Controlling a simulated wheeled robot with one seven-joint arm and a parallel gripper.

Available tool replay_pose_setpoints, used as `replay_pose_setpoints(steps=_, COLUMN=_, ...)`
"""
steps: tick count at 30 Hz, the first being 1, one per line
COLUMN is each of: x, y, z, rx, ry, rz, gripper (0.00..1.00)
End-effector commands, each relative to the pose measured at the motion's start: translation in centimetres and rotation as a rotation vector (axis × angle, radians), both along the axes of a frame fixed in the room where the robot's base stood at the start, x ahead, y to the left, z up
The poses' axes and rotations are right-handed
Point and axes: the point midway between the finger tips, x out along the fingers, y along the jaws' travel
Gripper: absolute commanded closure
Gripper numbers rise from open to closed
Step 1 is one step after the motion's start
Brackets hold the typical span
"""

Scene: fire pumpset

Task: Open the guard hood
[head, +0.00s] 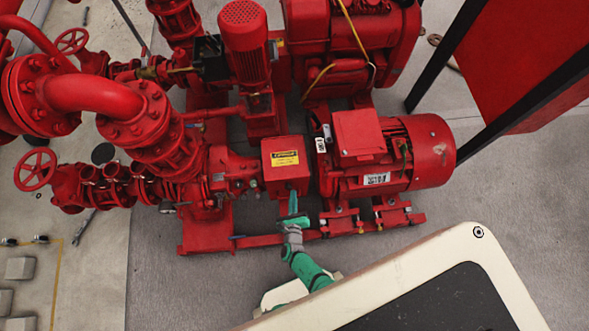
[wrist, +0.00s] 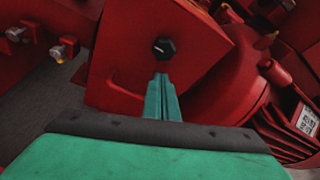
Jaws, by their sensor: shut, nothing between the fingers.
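The guard hood (head: 285,166) is a red box with a yellow warning label, between the pump on the left and the motor on the right. In the wrist view its red face (wrist: 125,62) fills the upper middle, with a black knob (wrist: 164,47) on it. My green gripper (head: 292,205) is at the hood's near side, just below it in the head view. In the wrist view my gripper's fingers (wrist: 162,80) are together and empty, their tips just below the knob. I cannot tell whether they touch the hood. The hood looks closed.
The red motor (head: 430,152) stands right of the hood, and the red pump (head: 205,180) with pipes and valve wheels stands left. A red base rail (head: 270,238) runs below the hood near my gripper. Grey floor (head: 180,290) is clear in front at the left.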

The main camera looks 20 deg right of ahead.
Motion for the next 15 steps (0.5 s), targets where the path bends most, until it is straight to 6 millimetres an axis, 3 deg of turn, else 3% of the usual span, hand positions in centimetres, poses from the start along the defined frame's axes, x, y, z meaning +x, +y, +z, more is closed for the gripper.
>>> replay_pose_setpoints(steps=6, x=0.2, y=0.4, z=1.4, rx=-0.001, ry=-0.001, rz=-0.001, gripper=1.00)
replay_pose_setpoints(steps=15, x=0.2, y=0.7, z=1.8, rx=-0.001, ry=0.000, rz=0.000, gripper=1.00)
